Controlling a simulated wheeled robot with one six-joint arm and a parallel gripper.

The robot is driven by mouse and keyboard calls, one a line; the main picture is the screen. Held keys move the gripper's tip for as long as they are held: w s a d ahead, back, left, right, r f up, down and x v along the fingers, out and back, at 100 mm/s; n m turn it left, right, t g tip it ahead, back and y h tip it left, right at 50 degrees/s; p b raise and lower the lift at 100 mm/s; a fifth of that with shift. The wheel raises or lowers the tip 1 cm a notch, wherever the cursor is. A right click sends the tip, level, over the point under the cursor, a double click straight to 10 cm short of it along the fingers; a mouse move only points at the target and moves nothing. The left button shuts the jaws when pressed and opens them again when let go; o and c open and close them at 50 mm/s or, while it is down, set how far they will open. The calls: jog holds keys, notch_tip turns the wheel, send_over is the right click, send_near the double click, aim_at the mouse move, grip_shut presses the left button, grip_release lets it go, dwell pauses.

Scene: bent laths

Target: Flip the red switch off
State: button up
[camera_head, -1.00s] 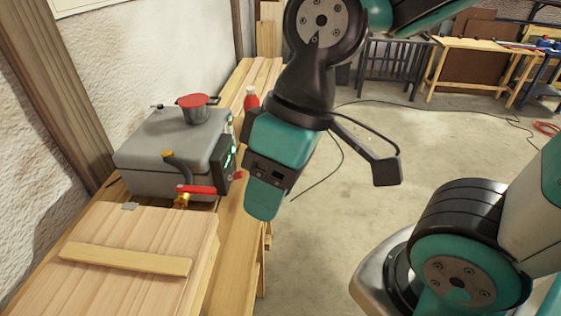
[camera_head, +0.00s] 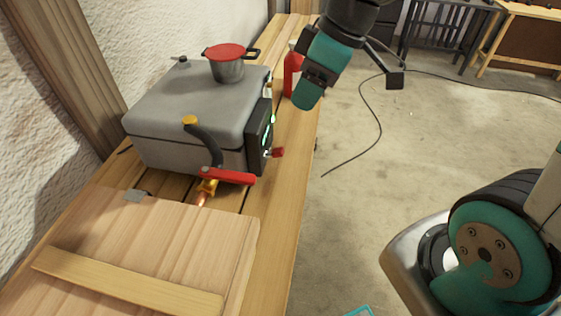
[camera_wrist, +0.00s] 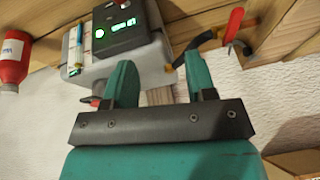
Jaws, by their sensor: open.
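A small red switch (camera_head: 277,153) sticks out low on the dark control panel (camera_head: 262,135) of a grey box (camera_head: 188,112) on the bench. The panel has green lights.
A red-handled valve (camera_head: 229,176) on a pipe stands before the box. A red-lidded pot (camera_head: 227,64) is on top of it. A red bottle (camera_head: 292,73) stands behind the panel. A wooden board (camera_head: 150,245) covers the near bench.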

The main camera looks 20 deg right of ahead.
jog(key=n+b, duration=0.1)
jog(key=b, duration=0.1)
send_near(282, 150)
jog(key=shift+t, duration=0.3)
jog(key=x, duration=0.9)
jog(key=shift+s+f, duration=0.1)
jog(key=shift+f, duration=0.2)
jog(key=shift+c, duration=0.5)
